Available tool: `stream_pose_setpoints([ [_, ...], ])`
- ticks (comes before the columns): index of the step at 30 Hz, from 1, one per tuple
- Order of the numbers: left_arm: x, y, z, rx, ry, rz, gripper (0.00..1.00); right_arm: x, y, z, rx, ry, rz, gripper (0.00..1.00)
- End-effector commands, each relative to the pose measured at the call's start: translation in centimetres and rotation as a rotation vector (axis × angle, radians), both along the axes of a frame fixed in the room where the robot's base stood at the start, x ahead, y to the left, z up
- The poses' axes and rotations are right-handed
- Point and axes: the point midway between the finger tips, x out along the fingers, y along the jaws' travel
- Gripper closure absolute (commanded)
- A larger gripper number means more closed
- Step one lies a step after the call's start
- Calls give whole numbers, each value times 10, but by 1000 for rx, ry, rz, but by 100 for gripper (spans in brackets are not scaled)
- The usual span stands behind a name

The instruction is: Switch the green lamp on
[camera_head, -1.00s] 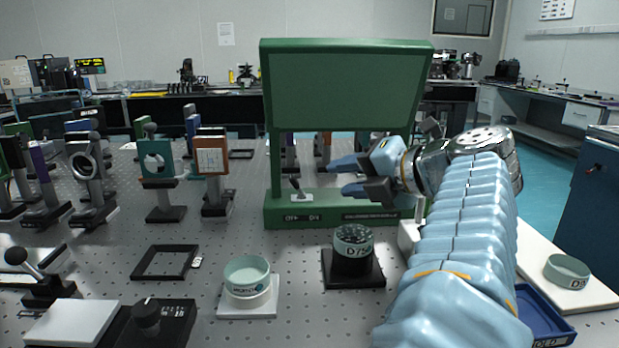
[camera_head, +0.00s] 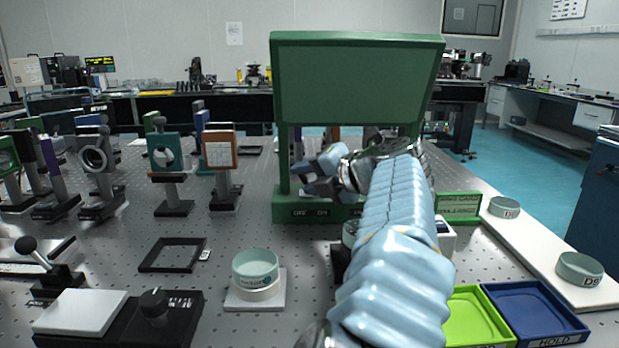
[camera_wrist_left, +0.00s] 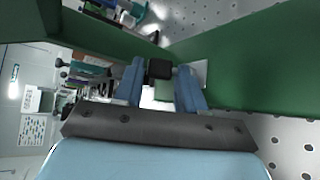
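In the left wrist view, the two blue fingers (camera_wrist_left: 161,70) are apart. A black block, seemingly the tip of the switch lever (camera_wrist_left: 160,68), shows between them. I cannot tell whether they touch it. In the head view the fingers hide the lever. My right gripper is out of view.
Several optic mounts stand at the left, including a teal one (camera_head: 165,155) and an orange one (camera_head: 219,150). A pale round dish (camera_head: 255,268) and a black frame (camera_head: 172,255) are in front. Green (camera_head: 474,318) and blue (camera_head: 535,312) trays lie front right.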

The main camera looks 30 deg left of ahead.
Motion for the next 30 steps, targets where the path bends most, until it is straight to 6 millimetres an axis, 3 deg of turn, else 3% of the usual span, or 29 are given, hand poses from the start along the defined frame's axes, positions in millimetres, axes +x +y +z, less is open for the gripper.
stream_pose_setpoints([
  [1, 0, 0, 0, 0, 0, 0, 69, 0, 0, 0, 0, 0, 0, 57],
  [7, 0, 0, 0, 0, 0, 0, 99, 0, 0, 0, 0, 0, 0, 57],
  [22, 2, -4, -1, 106, 67, 2, 100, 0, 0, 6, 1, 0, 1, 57],
  [23, 2, -4, -1, 106, 67, 2, 67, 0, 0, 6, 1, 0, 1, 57],
  [24, 2, -4, -1, 105, 67, 1, 61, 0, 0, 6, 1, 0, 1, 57],
  [30, 2, -4, 0, 105, 66, 0, 60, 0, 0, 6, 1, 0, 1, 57],
])
